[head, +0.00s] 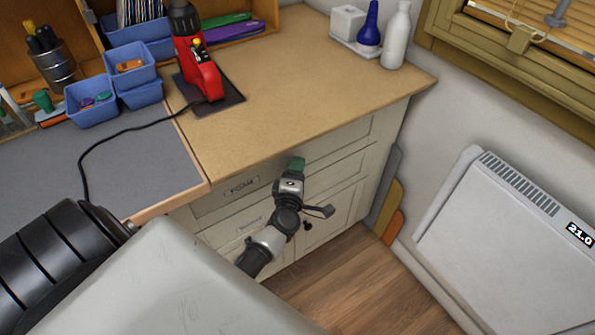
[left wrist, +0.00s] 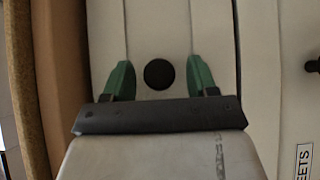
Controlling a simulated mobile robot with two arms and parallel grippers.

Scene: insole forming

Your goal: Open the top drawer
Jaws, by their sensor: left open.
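The top drawer (head: 335,143) is the pale front with a label just under the wooden worktop. It looks closed. My left gripper (head: 296,166) is at this drawer front, and its green fingertip hides the knob in the head view. In the left wrist view, the drawer front (left wrist: 160,30) fills the middle. Its round black knob (left wrist: 159,74) sits between the two green fingers of my left gripper (left wrist: 161,80). The fingers are open, with a gap on each side of the knob. My right gripper is not in view.
A lower drawer with a label (head: 250,224) is below, and its knob (left wrist: 313,67) shows at the right of the wrist view. The worktop (head: 300,80) overhangs the drawers. A white heater (head: 500,240) stands at the right. The wooden floor (head: 350,285) before the cabinet is clear.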

